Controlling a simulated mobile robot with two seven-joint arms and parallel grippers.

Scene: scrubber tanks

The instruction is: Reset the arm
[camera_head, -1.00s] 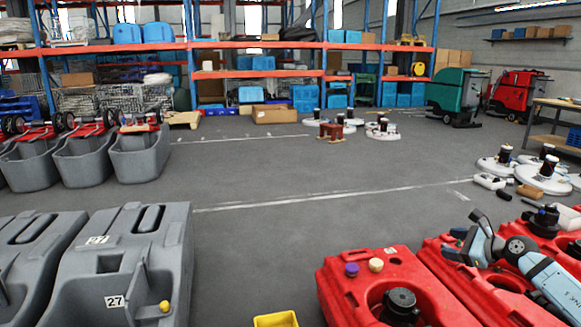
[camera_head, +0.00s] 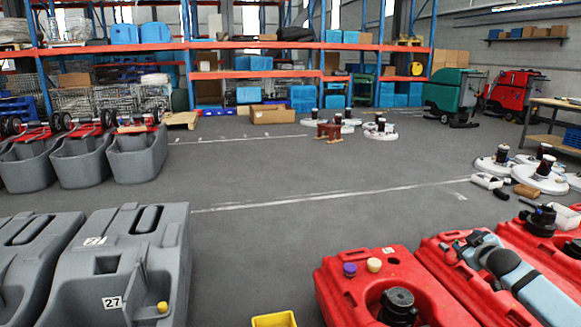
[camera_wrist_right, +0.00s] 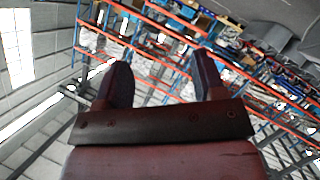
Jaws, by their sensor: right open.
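My right arm (camera_head: 540,294) comes in at the lower right of the head view, in front of the red tanks. My right gripper (camera_head: 455,246) is at its far end, small and partly hidden by the wrist. In the right wrist view its two dark fingers (camera_wrist_right: 163,68) stand apart with nothing between them, so it is open and empty. That view is tilted and shows racking and the wall beyond the fingers. My left gripper does not show in either view.
Red tanks (camera_head: 345,290) fill the lower right, close to my right arm. Grey tanks (camera_head: 75,275) stand at the lower left, with a yellow bin (camera_head: 273,320) at the bottom edge. The grey floor (camera_head: 290,240) between is clear. White round scrubber heads (camera_head: 540,180) lie farther right.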

